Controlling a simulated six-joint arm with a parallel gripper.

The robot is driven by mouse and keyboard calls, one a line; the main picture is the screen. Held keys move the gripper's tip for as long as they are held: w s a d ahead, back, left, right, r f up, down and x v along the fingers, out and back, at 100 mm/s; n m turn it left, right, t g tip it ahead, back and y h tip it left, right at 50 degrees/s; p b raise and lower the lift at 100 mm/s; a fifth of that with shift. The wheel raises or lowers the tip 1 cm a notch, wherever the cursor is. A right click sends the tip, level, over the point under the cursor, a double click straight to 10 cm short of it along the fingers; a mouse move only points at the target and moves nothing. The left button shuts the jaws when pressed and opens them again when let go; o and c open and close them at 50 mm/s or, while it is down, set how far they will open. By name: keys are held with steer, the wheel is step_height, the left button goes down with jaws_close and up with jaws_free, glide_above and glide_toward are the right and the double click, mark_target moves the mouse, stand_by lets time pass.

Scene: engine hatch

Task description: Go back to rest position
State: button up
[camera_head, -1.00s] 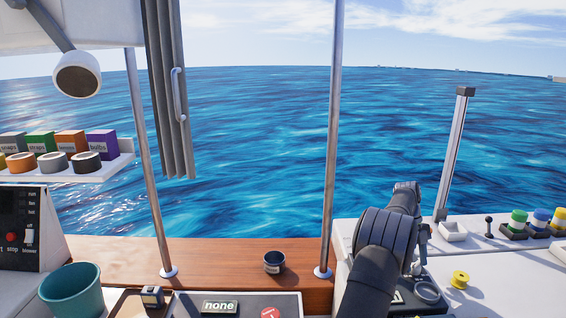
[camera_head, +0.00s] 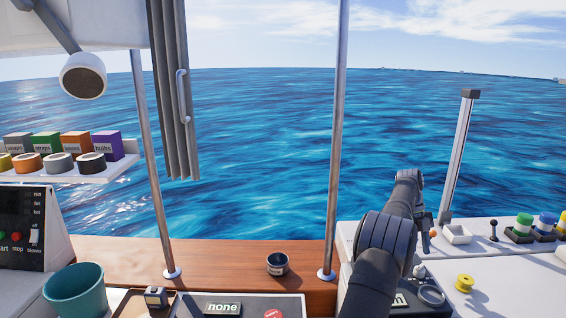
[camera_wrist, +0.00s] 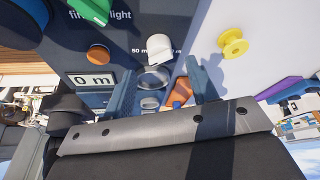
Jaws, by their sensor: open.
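My dark arm (camera_head: 385,245) reaches over the right-hand console in the head view, its far end raised above the console edge. My gripper's fingers are not clearly visible there. In the wrist view my gripper (camera_wrist: 165,85) is open, its two dark blue fingers apart with nothing held between them. Seen between and beyond the fingers are a grey ring (camera_wrist: 153,79), a white knob (camera_wrist: 159,47) and an orange piece (camera_wrist: 180,92). They appear to lie on the panel below, apart from the fingers.
A yellow spool (camera_head: 464,283) sits on the white console, right of my arm. A teal bucket (camera_head: 76,292) is at lower left. A white upright (camera_head: 458,155) rises behind the console.

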mark_target(420, 267)
steer(key=x, duration=0.5)
steer(key=shift+s+f, duration=0.15)
steer(key=shift+a+n+h, duration=0.15)
steer(key=shift+n+h, duration=0.25)
steer(key=shift+n, duration=0.6)
steer(key=n, duration=0.2)
steer(key=n+t+h, duration=0.1)
steer(key=n, duration=0.1)
steer(key=shift+n+t, duration=0.3)
steer(key=shift+n, duration=0.1)
steer(key=n+t+h, duration=0.1)
steer(key=n, duration=0.2)
steer(key=shift+s+n, duration=0.15)
steer(key=shift+n, duration=0.15)
steer(key=n+t, duration=0.1)
steer(key=n, duration=0.3)
steer(key=shift+s+t, duration=0.1)
steer(key=shift+t, duration=0.3)
steer(key=n+t, duration=0.1)
steer(key=n, duration=0.3)
steer(key=shift+s+n+t, duration=0.1)
steer(key=shift+n+t, duration=0.2)
steer(key=shift+t, duration=0.1)
steer(key=shift+n+t+y, duration=0.5)
steer(key=shift+n+t, duration=0.1)
steer(key=shift+n, duration=1.1)
